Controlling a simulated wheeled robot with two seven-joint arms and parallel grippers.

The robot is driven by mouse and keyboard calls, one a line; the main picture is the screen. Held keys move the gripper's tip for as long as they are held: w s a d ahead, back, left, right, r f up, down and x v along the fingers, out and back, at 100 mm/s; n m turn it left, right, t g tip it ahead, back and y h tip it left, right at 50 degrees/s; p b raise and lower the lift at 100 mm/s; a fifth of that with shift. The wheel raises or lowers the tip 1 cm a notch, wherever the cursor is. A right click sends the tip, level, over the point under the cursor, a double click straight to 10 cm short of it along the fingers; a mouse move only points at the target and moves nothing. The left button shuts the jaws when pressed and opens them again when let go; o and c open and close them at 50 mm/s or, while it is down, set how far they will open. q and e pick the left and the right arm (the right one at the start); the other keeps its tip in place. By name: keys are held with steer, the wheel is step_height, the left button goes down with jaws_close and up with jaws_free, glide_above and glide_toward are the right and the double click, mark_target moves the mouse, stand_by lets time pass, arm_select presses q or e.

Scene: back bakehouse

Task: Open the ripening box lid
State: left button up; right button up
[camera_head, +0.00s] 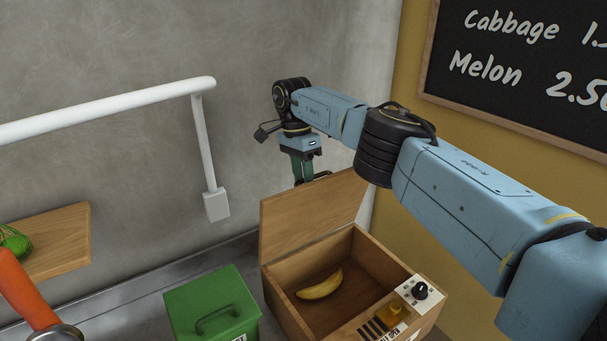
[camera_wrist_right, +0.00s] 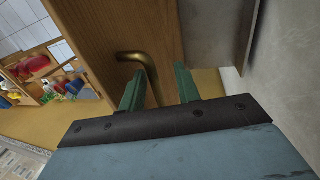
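The wooden ripening box (camera_head: 278,290) stands at the bottom centre of the head view. Its lid (camera_head: 305,215) is raised, standing steeply up at the back, so the inside shows. A yellow banana (camera_head: 320,284) lies on the box floor. My right gripper (camera_head: 303,180) is at the far side of the lid near its top edge, its fingertips partly hidden. In the right wrist view, the green fingers (camera_wrist_right: 160,85) are apart, with a bent brass handle (camera_wrist_right: 140,59) on the wooden panel reaching between them. I cannot tell whether they touch it. My left gripper is not in view.
A green lidded bin (camera_head: 205,295) stands left of the box. A white rail (camera_head: 110,110) runs along the grey wall. The box front has a black knob (camera_head: 420,290). A wooden shelf (camera_head: 60,240) and an orange tube-like object (camera_head: 22,290) are at left.

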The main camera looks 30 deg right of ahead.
steer(key=shift+s+r, duration=0.25)
steer(key=shift+r, duration=0.15)
steer(key=v, duration=0.2)
steer(key=s+v, duration=0.1)
steer(key=v, duration=0.5)
steer(key=shift+s+r+b, duration=0.3)
steer(key=shift+s, duration=0.05)
steer(key=shift+r, duration=0.6)
